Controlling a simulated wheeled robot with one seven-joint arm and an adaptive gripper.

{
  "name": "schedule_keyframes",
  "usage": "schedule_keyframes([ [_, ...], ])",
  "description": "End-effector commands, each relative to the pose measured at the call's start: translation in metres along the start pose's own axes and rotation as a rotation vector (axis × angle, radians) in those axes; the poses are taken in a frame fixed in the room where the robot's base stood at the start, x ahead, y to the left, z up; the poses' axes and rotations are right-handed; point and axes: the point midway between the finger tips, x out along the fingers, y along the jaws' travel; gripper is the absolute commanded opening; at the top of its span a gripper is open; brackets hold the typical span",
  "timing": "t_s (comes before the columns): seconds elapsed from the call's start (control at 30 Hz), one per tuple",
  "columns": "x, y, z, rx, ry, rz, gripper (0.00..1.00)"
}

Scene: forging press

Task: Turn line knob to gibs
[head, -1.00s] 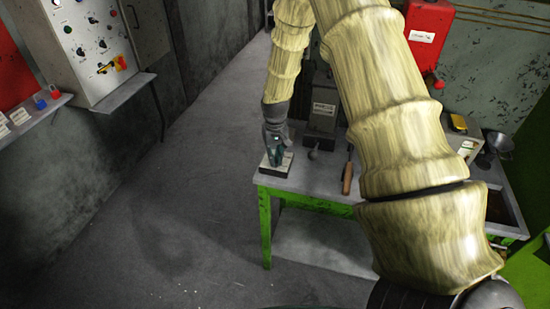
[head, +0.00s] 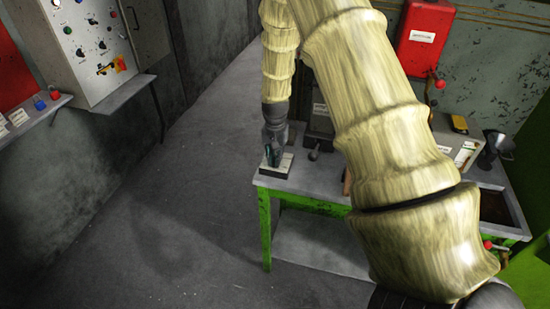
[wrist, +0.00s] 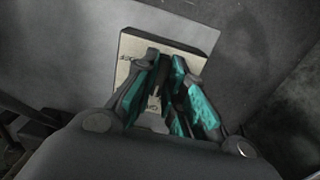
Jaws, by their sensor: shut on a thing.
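A small block with a pale, lettered top plate (head: 284,168) sits at the left corner of the grey bench. In the wrist view this plate (wrist: 131,46) lies under my fingers, and its lettering is partly covered and not readable. My gripper (head: 271,157) points down over the plate. In the wrist view the teal-padded fingers of my gripper (wrist: 170,78) are close together over the middle of the plate, shut on what seems to be the line knob. The knob is hidden between the fingers, so its pointing direction cannot be told.
The grey bench (head: 318,187) has green legs. A dark box with a round-ended lever (head: 313,155) stands right of the plate. A red box (head: 424,40) hangs behind. A control cabinet (head: 92,45) is on the left wall. The floor left of the bench is clear.

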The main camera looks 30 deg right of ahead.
Motion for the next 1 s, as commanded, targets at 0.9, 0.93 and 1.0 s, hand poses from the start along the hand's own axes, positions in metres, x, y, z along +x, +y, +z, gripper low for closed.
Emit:
schedule_keyframes([
  [0.9,-0.009,-0.001,-0.001,0.001,0.002,-0.002,0.34],
  [0.93,-0.011,-0.001,-0.001,0.001,0.003,-0.002,0.34],
  [1.0,-0.020,-0.001,-0.001,0.001,0.002,-0.002,0.34],
])
